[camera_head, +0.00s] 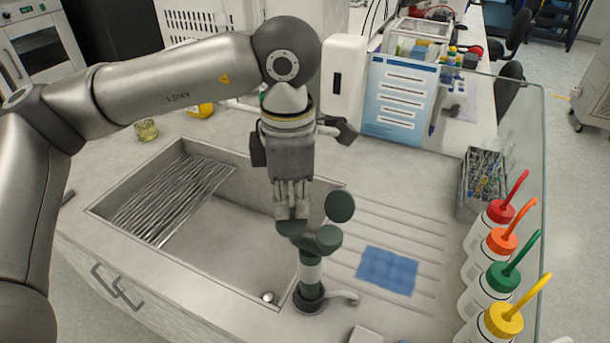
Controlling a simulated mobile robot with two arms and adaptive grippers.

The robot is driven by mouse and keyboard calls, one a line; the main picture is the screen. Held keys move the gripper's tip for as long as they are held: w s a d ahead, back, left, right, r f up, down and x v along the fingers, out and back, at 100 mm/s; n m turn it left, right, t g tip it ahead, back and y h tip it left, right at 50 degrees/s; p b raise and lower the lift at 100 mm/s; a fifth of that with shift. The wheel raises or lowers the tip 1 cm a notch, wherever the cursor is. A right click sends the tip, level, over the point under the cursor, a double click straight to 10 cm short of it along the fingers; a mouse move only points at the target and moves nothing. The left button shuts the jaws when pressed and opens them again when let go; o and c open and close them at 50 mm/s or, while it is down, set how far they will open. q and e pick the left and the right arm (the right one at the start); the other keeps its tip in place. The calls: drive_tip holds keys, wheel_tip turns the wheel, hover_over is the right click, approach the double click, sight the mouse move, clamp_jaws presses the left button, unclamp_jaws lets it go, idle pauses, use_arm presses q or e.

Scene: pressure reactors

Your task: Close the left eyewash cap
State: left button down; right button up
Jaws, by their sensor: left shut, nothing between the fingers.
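The eyewash (311,272) stands at the sink's front right edge, with a white and dark green post on a dark base. Its right head (328,239) is dark green, and a round green disc (340,206) stands tilted up behind it. The left head (289,230) is mostly hidden under my left gripper, so I cannot tell how its cap lies. My left gripper (292,213) points down, shut and empty, with its fingertips right at or just above the left head; contact is unclear. My right gripper is not in view.
The sink (230,245) lies to the left, with a ribbed rack inside. A blue cloth (387,270) lies on the drainboard. Several wash bottles with coloured caps (503,277) stand at the right by a glass panel. A white dispenser (343,75) and a blue sign (399,98) stand behind.

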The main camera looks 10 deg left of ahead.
use_arm(q)
drive_tip(key=shift+r+p, duration=1.5)
drive_tip(key=shift+r, duration=1.75)
drive_tip(key=shift+f, duration=0.1)
